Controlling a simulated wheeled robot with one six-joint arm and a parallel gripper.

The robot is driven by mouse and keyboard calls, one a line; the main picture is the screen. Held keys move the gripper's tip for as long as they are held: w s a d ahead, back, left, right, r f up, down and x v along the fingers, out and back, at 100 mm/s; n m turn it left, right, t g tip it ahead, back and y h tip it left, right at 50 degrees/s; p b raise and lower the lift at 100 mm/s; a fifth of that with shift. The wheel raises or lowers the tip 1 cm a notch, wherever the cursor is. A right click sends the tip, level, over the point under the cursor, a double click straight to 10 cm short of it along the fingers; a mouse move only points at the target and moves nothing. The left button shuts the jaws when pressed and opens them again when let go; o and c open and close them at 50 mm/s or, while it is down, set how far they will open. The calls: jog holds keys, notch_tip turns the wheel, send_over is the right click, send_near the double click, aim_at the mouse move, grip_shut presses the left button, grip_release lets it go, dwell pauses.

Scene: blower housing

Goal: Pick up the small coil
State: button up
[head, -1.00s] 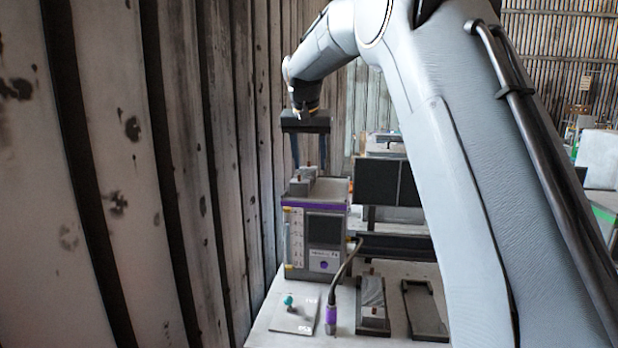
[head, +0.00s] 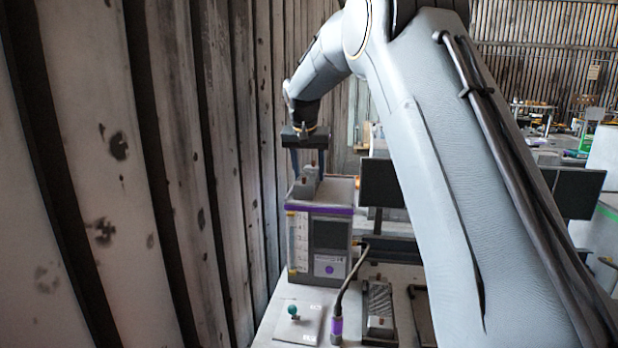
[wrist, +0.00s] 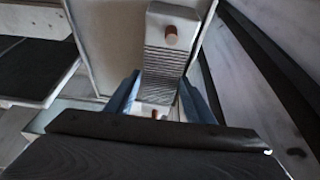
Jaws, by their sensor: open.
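The small coil, a grey ribbed block with copper-coloured pegs (head: 307,185), sits on top of the instrument box (head: 318,238). In the wrist view the coil (wrist: 166,62) runs away from me, its near part between my blue fingers. My gripper (head: 309,170) points down over the box, with its fingers apart and empty. In the wrist view the gripper (wrist: 160,98) has one finger on each side of the coil, and no grip on it shows. The dark gripper body hides what is nearest the camera. I cannot tell whether either finger touches the coil.
A plank wall (head: 190,170) runs close along the left. On the table below are a plate with a teal knob (head: 293,311), a cable with a purple plug (head: 337,325) and a larger ribbed block (head: 379,305). Dark monitors (head: 381,183) stand right of the box.

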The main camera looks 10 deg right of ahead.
jog(key=shift+x, duration=1.05)
jog(key=c, duration=1)
jog(key=shift+r, duration=0.1)
notch_tip(320, 180, up, 10)
jog(key=b, duration=0.2)
jog(key=shift+b, duration=0.4)
notch_tip(320, 180, up, 4)
jog(key=p, duration=0.4)
send_over(309, 174)
